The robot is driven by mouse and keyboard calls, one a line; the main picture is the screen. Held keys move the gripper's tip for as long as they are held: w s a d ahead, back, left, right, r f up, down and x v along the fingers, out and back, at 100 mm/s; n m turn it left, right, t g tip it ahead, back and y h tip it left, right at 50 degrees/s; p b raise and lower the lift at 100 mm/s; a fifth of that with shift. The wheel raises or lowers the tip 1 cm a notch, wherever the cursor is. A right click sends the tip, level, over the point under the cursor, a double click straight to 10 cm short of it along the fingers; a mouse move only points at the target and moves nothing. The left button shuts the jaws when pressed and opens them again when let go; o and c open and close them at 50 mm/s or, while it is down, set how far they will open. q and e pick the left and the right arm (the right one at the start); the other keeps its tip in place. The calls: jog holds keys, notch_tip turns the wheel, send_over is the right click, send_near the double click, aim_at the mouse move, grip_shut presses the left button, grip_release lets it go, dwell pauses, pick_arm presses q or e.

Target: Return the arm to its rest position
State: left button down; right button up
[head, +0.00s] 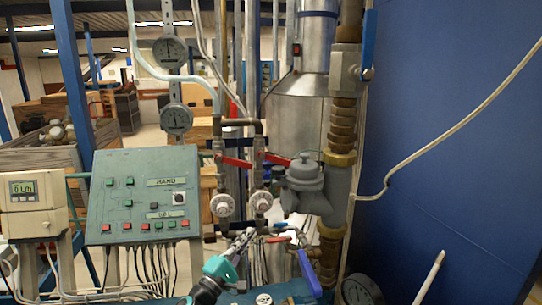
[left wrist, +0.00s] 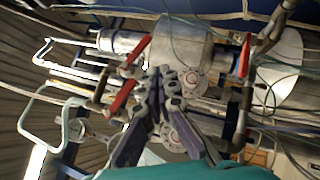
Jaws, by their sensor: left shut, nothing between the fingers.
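My left gripper (head: 246,237) is low in the middle of the head view, with its teal wrist part below it. Its dark fingers point up and to the right, toward the pipework under the two white round valve knobs (head: 222,206). In the left wrist view the fingers of the left gripper (left wrist: 165,75) come together, shut and empty, in front of pipes and red valve levers. Whether the fingers touch the pipework I cannot tell. My right gripper is in neither view.
A green control panel (head: 143,196) and a flow meter box (head: 32,190) stand at the left. Red levers (head: 237,162), a grey valve body (head: 305,183) and a blue-handled valve (head: 309,272) crowd the middle. A blue wall (head: 450,130) closes off the right.

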pick_arm(q)
jog(key=s+d+f+m+g+y+b, duration=0.2)
jog(key=s+d+f+m+g+b, duration=0.25)
jog(key=s+f+m+g, duration=0.65)
jog(key=s+a+f+m+y+b, duration=0.1)
jog(key=s+a+f+y, duration=0.3)
jog(key=s, duration=0.5)
jog(key=s+a+f+m+y+b, duration=0.2)
jog(key=s+a+f+y, duration=0.3)
jog(key=s+a+f, duration=0.3)
jog(key=s+a+m, duration=0.1)
jog(key=s+a, duration=0.1)
jog(key=a, duration=0.1)
jog(key=shift+f, duration=0.25)
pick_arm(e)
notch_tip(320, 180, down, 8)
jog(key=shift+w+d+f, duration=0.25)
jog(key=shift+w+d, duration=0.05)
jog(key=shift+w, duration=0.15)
pick_arm(q)
jog(key=shift+s, duration=0.1)
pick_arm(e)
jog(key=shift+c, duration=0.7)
